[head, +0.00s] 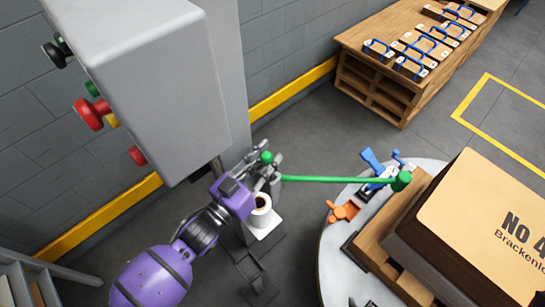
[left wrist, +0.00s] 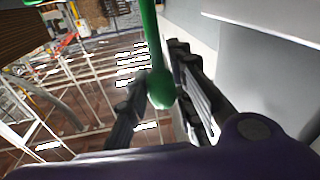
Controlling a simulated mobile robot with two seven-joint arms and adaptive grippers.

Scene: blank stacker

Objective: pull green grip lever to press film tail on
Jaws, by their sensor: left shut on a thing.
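My left gripper (head: 266,175) is closed around the end of a green lever. In the left wrist view the rounded green end (left wrist: 162,90) sits between the two dark fingers of the gripper (left wrist: 160,100). In the head view a long green bar (head: 335,179) runs right from the gripper to a thick green end piece (head: 401,181) beside the boxed pallet. A green ball (head: 266,157) shows at the gripper's top. A white film roll (head: 261,202) stands just below the gripper. The film tail cannot be made out. My right gripper is not in view.
A cardboard box (head: 490,225) stands on a wooden pallet on a round grey turntable (head: 332,262). Blue (head: 372,160) and orange (head: 343,211) parts sit at the turntable's edge. A grey machine column (head: 160,80) with knobs is close at left. Dark floor lies between.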

